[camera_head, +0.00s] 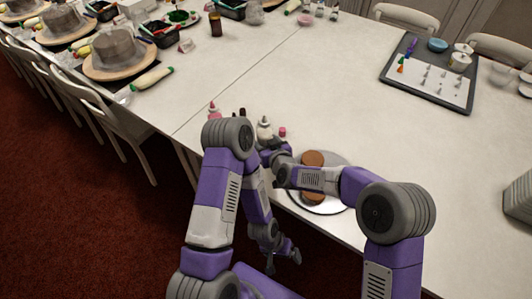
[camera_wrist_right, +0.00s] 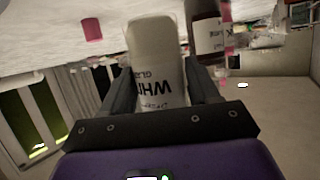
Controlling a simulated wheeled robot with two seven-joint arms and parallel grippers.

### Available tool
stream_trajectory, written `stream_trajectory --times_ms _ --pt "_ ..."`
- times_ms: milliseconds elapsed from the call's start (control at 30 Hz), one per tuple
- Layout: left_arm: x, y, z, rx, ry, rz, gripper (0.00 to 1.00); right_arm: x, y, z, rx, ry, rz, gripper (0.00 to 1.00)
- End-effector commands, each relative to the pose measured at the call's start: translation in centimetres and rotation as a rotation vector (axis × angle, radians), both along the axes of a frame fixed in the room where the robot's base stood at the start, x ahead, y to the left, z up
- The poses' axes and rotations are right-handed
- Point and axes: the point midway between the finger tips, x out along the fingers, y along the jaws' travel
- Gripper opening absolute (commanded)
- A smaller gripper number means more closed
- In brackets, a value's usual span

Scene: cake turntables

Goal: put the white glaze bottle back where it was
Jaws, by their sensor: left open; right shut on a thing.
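The white glaze bottle (camera_head: 264,130) stands among other bottles near the table's front edge in the head view. In the right wrist view the bottle (camera_wrist_right: 157,60) fills the space between the fingers, its label upside down. My right gripper (camera_wrist_right: 162,88) is shut on it; in the head view its fingers are mostly hidden behind my arms. Whether the bottle touches the table cannot be told. My left gripper (camera_head: 283,258) is open and empty, hanging low in front of the table edge.
A pink-topped bottle (camera_head: 213,109) and a dark-capped bottle (camera_head: 242,112) stand left of the white one; a pink cap (camera_head: 282,132) shows to its right. A round plate (camera_head: 335,207) with brown discs lies close by. A dark tray (camera_head: 432,96) lies farther right. The middle table is clear.

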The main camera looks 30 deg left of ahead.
Motion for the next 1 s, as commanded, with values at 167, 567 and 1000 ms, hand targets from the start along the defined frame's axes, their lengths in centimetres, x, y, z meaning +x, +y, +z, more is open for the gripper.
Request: stream_trajectory --times_ms 167,567,1000 --pt "0.0 0.0 -0.7 0.000 0.000 0.000 1.00 0.1 0.0 -2.0 0.002 -0.002 -0.002 0.48" --pt "0.0 0.0 -1.2 0.000 0.000 0.000 1.00 0.1 0.0 -3.6 0.004 -0.004 -0.001 0.48" --pt "0.0 0.0 -1.5 0.000 0.000 0.000 1.00 0.0 0.0 -4.0 0.002 -0.002 -0.001 0.86"
